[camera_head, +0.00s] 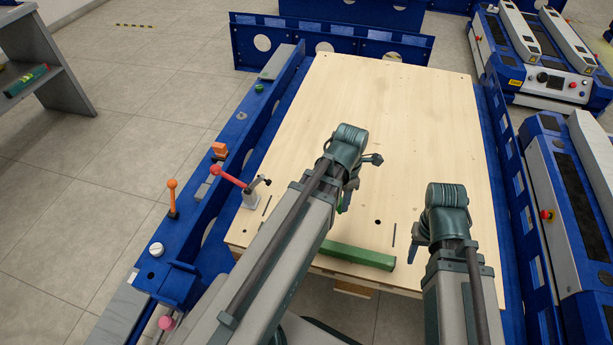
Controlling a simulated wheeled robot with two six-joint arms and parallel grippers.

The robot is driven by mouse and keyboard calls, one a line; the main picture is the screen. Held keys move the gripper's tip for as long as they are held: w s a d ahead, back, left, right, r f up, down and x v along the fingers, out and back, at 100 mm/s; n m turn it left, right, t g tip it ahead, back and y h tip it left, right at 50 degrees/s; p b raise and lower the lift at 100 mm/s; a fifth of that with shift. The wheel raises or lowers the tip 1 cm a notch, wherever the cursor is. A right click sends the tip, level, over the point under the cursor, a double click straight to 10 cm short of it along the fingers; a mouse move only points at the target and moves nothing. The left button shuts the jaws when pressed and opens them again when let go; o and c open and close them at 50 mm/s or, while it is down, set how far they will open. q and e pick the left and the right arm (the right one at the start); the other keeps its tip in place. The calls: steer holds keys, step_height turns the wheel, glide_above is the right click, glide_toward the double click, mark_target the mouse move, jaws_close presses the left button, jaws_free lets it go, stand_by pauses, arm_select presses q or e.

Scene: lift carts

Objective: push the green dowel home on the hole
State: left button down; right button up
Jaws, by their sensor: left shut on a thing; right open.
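My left gripper (347,189) is over the middle of the pale wooden board (410,120), mostly hidden behind its own wrist. It is shut on a small green piece, seemingly the green dowel (343,207), of which only a sliver shows below the wrist. A dark round hole (377,222) is in the board, to the right of and nearer than that sliver. Whether the dowel touches the board cannot be told. My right gripper (418,235) is open at the board's right front, partly hidden by its wrist, with nothing seen in it.
A green bar (357,255) lies along the board's front edge. A red-handled clamp (230,178) stands at the board's left edge. An orange-handled lever (172,197) and a white knob (156,249) are on the blue left rail. The board's far half is clear.

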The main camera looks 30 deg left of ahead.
arm_select(q)
steer(key=w+a+n, duration=0.1)
steer(key=a+n, duration=0.1)
steer(key=a, duration=1)
steer(key=shift+a+r, duration=0.2)
steer(key=shift+a, duration=0.15)
arm_select(e)
steer(key=shift+r, duration=0.15)
arm_select(q)
steer(key=shift+f+b, duration=2.7)
steer(key=shift+f, duration=0.1)
arm_select(e)
steer(key=shift+f, duration=2.75)
arm_select(q)
steer(key=shift+f, duration=0.25)
arm_select(e)
steer(key=shift+f, duration=0.25)
arm_select(q)
steer(key=shift+f+b, duration=1.8)
steer(key=shift+b, duration=0.2)
arm_select(e)
steer(key=shift+f, duration=1.8)
arm_select(q)
steer(key=shift+f, duration=0.1)
arm_select(e)
steer(key=shift+f, duration=0.1)
arm_select(q)
steer(key=shift+c, duration=2)
jaws_free()
